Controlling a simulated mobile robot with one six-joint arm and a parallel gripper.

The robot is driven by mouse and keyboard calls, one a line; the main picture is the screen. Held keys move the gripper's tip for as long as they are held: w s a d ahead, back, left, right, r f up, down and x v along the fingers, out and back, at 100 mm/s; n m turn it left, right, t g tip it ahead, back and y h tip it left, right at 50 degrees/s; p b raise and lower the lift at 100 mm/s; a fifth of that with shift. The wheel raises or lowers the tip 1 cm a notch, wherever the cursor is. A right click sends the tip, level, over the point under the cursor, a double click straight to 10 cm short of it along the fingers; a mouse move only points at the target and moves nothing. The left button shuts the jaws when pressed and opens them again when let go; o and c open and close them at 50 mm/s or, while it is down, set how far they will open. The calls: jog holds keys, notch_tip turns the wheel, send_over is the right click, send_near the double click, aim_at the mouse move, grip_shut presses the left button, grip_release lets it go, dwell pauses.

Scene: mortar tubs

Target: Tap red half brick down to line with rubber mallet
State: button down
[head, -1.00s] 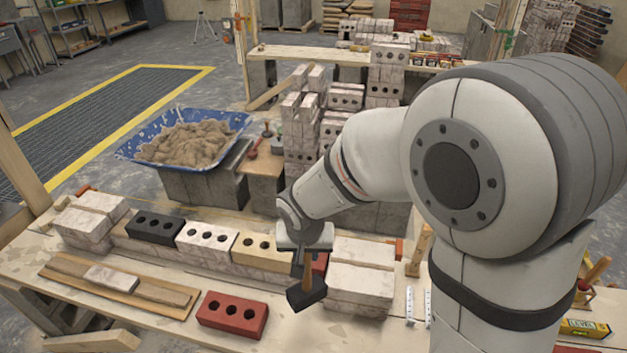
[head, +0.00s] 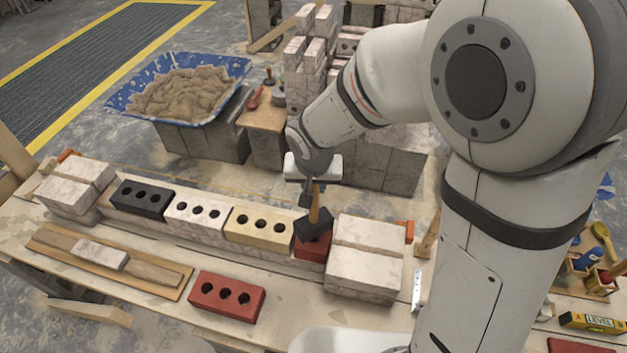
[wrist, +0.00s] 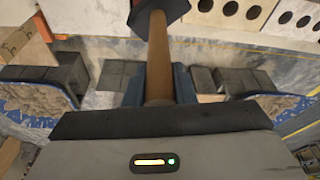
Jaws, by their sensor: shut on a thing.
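The red half brick (head: 313,250) sits at the right end of the brick row, between a yellow brick (head: 258,229) and the pale block stack (head: 365,262). My gripper (head: 312,182) is shut on the wooden handle of the rubber mallet (head: 316,224). The black mallet head hangs over the half brick and hides part of its top; I cannot tell whether they touch. In the wrist view, the handle runs between the fingers of my gripper (wrist: 158,88) to the mallet head (wrist: 158,11).
A black brick (head: 142,199) and a white brick (head: 196,213) continue the row leftward. A loose red brick (head: 226,297) and a wooden board (head: 60,245) lie in front. A blue tub of mortar (head: 125,105) stands behind. A level (head: 594,321) lies far right.

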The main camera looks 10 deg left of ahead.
jog(key=shift+f, duration=0.1)
notch_tip(320, 180, down, 4)
jog(key=b, duration=0.4)
jog(key=shift+r, duration=0.2)
jog(key=shift+w+r, duration=0.2)
jog(key=shift+r, duration=0.3)
notch_tip(320, 180, up, 4)
jog(key=shift+f+p, duration=0.25)
jog(key=shift+p, duration=0.95)
jog(key=shift+f, duration=0.1)
